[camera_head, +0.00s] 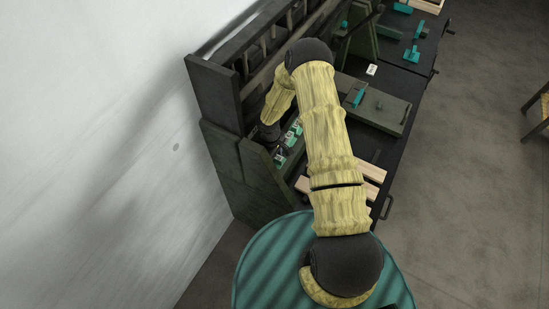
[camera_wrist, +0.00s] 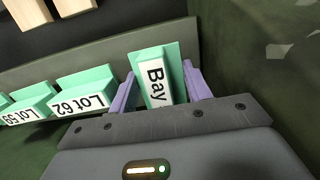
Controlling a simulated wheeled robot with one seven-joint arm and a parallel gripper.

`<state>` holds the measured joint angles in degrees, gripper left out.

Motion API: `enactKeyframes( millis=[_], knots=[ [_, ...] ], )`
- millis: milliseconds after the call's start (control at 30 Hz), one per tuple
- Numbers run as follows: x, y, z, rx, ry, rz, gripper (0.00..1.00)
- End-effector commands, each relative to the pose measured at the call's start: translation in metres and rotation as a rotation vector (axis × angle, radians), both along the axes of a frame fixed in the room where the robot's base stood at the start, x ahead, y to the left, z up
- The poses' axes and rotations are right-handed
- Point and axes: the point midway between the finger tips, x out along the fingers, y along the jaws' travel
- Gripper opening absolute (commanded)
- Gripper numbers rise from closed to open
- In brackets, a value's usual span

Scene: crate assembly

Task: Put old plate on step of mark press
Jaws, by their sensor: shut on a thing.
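My gripper (camera_wrist: 160,78) is shut on a teal plate (camera_wrist: 144,58) with a white label that reads "Bay"; the purple fingers are on either side of it. The plate's lower part is hidden behind the gripper body. It is at the right end of a row on a dark green rack (camera_wrist: 100,45); I cannot tell whether it still touches the rack. In the head view my gripper is mostly hidden by my arm, at the rack (camera_head: 255,172) by the wall. I cannot tell for sure which machine is the mark press.
Plates marked "Lot 62" (camera_wrist: 82,92) and "Lot 59" (camera_wrist: 22,112) stand left of the held one. A dark green panel (camera_wrist: 255,50) rises close on the right. Wooden slats (camera_head: 369,172), a flat green box (camera_head: 380,107) and teal-handled tools (camera_head: 412,54) lie on the dark bench.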

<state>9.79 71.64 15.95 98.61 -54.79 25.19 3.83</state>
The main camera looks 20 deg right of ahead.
Motion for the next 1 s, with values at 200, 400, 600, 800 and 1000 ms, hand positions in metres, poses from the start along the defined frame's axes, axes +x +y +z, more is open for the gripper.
enactKeyframes(
  millis=[200, 400, 600, 800, 1000],
  knots=[
    [0.0, 0.0, -0.004, -0.001, -0.001, 0.0, 0.11],
    [0.0, 0.0, -0.006, -0.001, -0.001, 0.001, 0.56],
    [0.0, 0.0, -0.006, -0.001, -0.001, 0.0, 0.74],
    [0.0, 0.0, -0.004, -0.001, -0.001, 0.0, 0.74],
    [0.003, 0.001, 0.011, -0.001, -0.003, -0.001, 0.74]
  ],
)
